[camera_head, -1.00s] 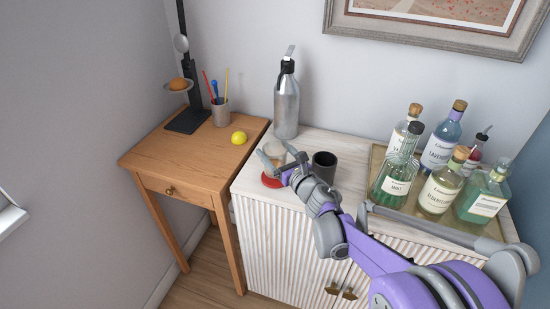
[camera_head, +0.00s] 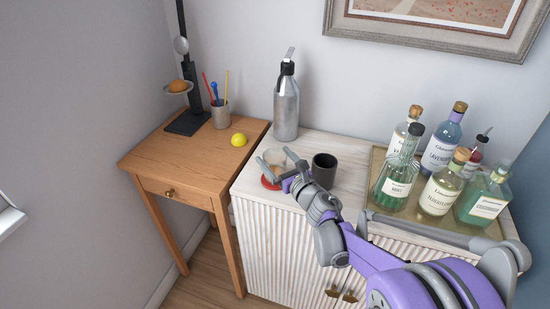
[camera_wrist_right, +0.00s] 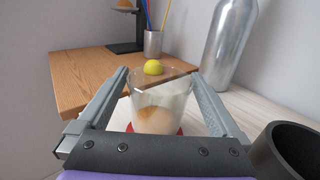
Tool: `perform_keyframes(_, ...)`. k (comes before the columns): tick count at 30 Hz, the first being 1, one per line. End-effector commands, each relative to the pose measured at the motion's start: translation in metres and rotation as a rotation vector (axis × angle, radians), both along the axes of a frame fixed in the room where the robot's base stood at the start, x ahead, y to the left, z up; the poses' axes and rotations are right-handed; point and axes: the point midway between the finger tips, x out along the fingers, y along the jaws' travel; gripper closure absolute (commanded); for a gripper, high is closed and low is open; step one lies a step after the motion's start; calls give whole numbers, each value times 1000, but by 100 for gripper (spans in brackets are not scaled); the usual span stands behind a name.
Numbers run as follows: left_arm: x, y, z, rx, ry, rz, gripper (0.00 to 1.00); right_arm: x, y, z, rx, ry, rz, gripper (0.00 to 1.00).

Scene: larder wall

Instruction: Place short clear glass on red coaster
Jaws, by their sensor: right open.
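The short clear glass (camera_wrist_right: 160,100) stands upright on the red coaster (camera_wrist_right: 181,131) in the right wrist view. In the head view the glass (camera_head: 275,158) shows small and partly covered, with the coaster (camera_head: 268,184) under it on the white cabinet's left end. My right gripper (camera_wrist_right: 172,78) is open, with one finger on each side of the glass and a visible gap to it. In the head view my right gripper (camera_head: 275,157) reaches in from the right. My left gripper does not show.
A dark cup (camera_head: 323,171) stands close to the right of my right gripper. A metal bottle (camera_head: 286,105) stands behind. Several glass bottles fill a tray (camera_head: 375,165) at right. A wooden side table (camera_head: 165,147) with a lemon (camera_head: 239,139) adjoins the cabinet at left.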

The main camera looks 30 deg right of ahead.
Motion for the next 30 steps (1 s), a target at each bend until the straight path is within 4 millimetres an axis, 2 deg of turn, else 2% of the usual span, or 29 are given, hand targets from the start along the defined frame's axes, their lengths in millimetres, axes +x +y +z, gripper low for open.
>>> perform_keyframes(9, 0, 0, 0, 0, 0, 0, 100, -66, -2, 0, -1, 0, -4, 0)
perform_keyframes(15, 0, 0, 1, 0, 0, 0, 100, -101, -2, 0, -1, 0, -2, 0)
perform_keyframes(20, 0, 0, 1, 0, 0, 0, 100, -114, -1, -1, -1, 0, -1, 0)
perform_keyframes(26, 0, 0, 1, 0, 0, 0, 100, -116, -1, 1, 47, -2, -17, 0)
perform_keyframes(29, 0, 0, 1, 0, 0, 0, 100, -116, -2, 8, 256, -16, -89, 0)
perform_keyframes(30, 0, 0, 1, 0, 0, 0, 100, -118, -4, 10, 395, -22, -136, 0)
